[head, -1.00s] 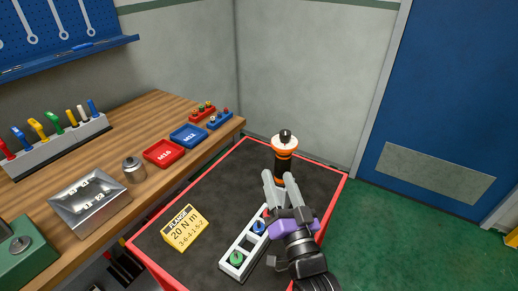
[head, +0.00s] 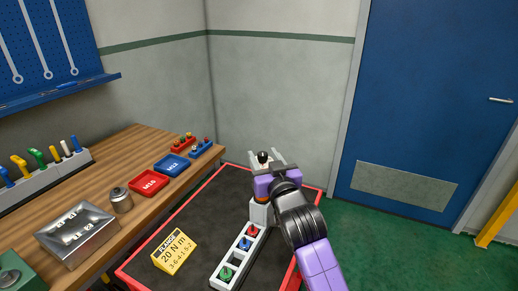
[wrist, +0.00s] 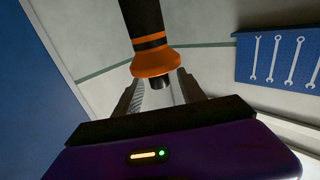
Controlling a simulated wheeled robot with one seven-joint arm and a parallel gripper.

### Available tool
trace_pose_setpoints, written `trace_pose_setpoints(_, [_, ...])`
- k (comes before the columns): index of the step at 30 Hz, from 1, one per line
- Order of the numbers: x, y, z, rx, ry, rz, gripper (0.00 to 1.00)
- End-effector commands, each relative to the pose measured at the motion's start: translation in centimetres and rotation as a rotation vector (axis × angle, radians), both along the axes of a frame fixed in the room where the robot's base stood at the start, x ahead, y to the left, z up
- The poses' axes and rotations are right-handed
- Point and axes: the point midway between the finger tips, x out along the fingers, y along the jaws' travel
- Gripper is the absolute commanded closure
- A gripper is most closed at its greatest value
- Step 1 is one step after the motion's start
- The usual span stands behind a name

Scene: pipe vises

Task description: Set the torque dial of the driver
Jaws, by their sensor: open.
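The driver shows in the wrist view as a black body with a flared orange collar (wrist: 157,62) and a small dark tip. In the head view only its top knob (head: 263,157) and a bit of orange show; my wrist hides the rest. My gripper (wrist: 160,82) is open, with one finger on each side of the collar end. I cannot tell whether either finger touches it. A yellow card (head: 174,252) reading "FLANGE 20 N m" stands on the dark mat. A white rack (head: 238,258) holds green, blue and red pieces.
A red-edged cart top (head: 200,215) carries the card and rack. The wooden bench (head: 120,160) at left holds a red tray (head: 149,183), a blue tray (head: 171,166), a metal box (head: 77,235) and a canister (head: 121,201). Green floor lies open at right.

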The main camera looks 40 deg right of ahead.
Motion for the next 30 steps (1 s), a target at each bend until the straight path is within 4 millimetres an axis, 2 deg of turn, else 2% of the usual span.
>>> trace_pose_setpoints(3, [1.7,-0.9,0.2,-0.002,-0.001,0.0,0.52])
trace_pose_setpoints(9, [3.3,-1.8,0.1,0.0,-0.001,0.0,0.52])
trace_pose_setpoints(19, [3.7,-2.0,0.0,-0.001,-0.002,0.001,0.52])
trace_pose_setpoints(20, [3.7,-2.0,0.0,-0.001,-0.002,0.001,0.56])
trace_pose_setpoints(24, [3.7,-1.9,0.0,0.0,-0.001,0.001,0.84])
trace_pose_setpoints(27, [3.7,-1.9,0.0,0.0,-0.001,0.001,1.0])
trace_pose_setpoints(30, [3.7,-1.9,0.0,0.0,-0.001,0.001,1.0])
